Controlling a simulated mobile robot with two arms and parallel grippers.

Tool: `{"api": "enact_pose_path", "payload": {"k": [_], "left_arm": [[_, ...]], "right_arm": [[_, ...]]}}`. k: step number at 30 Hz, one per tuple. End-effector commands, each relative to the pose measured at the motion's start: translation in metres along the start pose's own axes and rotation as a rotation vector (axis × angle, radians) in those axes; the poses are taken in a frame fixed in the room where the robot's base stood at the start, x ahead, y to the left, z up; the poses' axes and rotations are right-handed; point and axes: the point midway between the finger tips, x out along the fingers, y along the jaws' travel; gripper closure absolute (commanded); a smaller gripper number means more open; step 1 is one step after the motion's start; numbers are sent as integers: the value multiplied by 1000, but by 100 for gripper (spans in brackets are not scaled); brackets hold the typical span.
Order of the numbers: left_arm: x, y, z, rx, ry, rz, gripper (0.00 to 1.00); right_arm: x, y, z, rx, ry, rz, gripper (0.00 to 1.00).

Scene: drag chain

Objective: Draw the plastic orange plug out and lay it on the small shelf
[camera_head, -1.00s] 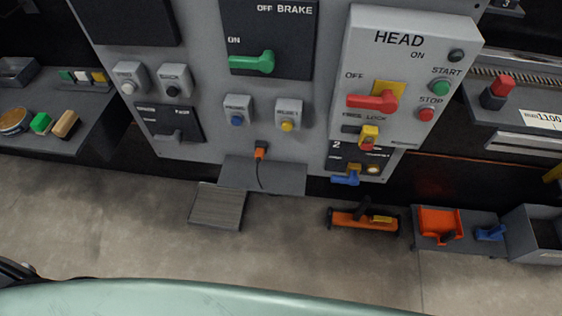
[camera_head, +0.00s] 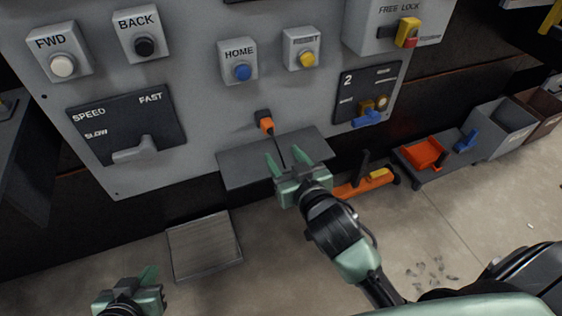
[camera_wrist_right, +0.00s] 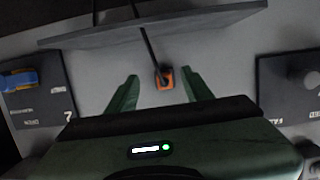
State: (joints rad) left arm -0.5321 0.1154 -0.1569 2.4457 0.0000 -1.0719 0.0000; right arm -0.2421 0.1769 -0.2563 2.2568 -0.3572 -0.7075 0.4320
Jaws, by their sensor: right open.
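The orange plug (camera_head: 266,124) sits in a dark socket on the grey panel, with a black cable hanging from it. Below it the small grey shelf (camera_head: 235,168) juts out from the panel, its visible top bare. My right gripper (camera_head: 285,160) is open and empty in front of the shelf, below the plug and apart from it. In the right wrist view the plug (camera_wrist_right: 164,78) shows between the open fingers (camera_wrist_right: 160,90), beyond their tips. My left gripper (camera_head: 138,280) is low at the left, far from the plug; its finger spacing is unclear.
The HOME button (camera_head: 240,70) and the RESET button (camera_head: 305,52) are above the plug.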

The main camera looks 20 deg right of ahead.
Motion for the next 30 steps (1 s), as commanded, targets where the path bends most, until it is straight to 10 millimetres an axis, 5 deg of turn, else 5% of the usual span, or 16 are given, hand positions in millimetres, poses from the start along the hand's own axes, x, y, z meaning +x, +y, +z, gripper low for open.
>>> {"api": "enact_pose_path", "payload": {"k": [4,18,30], "left_arm": [[-3,0,-6,1,21,0,100],[-2,9,-69,3,323,19,100],[-7,11,-86,3,404,23,100]], "right_arm": [[10,-3,-24,8,81,-3,49],[72,-3,-31,10,88,-5,49],[85,-3,-32,11,86,-5,49]]}}
